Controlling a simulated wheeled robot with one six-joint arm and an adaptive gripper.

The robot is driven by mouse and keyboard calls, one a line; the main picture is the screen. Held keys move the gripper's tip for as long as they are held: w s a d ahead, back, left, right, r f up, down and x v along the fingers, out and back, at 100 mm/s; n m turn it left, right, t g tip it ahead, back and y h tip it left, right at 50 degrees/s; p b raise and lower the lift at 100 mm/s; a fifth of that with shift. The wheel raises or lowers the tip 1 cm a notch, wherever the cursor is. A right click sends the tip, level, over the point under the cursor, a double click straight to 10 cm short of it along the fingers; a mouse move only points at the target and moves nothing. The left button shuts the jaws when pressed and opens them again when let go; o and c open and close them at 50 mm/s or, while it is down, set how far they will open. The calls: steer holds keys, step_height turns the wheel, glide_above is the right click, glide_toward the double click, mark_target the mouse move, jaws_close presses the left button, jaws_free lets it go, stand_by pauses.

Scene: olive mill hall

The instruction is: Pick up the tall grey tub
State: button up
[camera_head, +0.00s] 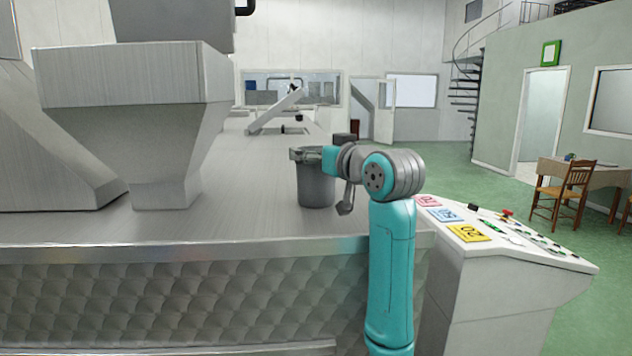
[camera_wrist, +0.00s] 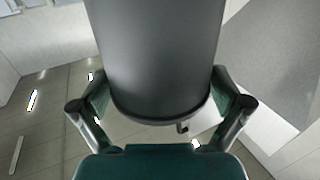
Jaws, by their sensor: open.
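The tall grey tub (camera_head: 316,188) stands upright on the steel worktop, just left of my arm in the head view. In the wrist view the tub (camera_wrist: 158,50) fills the upper middle, with its dark rounded edge toward my palm. My gripper (camera_wrist: 160,95) is open, with one finger on each side of the tub. I cannot tell whether either finger touches it. In the head view my wrist and gripper parts hide the tub's upper right side.
A large steel hopper (camera_head: 135,110) stands left on the worktop (camera_head: 230,205). A white control panel (camera_head: 490,235) with coloured labels is at the right front. A dark block (camera_head: 344,139) shows behind my wrist. A wooden chair (camera_head: 565,190) and table stand farther right on green floor.

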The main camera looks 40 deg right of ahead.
steer(key=shift+w, duration=0.1)
steer(key=shift+c, duration=0.3)
steer(key=c, duration=1.5)
steer(key=shift+c, duration=0.2)
steer(key=s+a+r, duration=0.1)
steer(key=s, duration=0.8)
steer(key=s+a+r, duration=0.1)
steer(key=s+r, duration=0.1)
steer(key=s, duration=0.7)
steer(key=shift+a+r, duration=0.25)
steer(key=shift+a, duration=0.15)
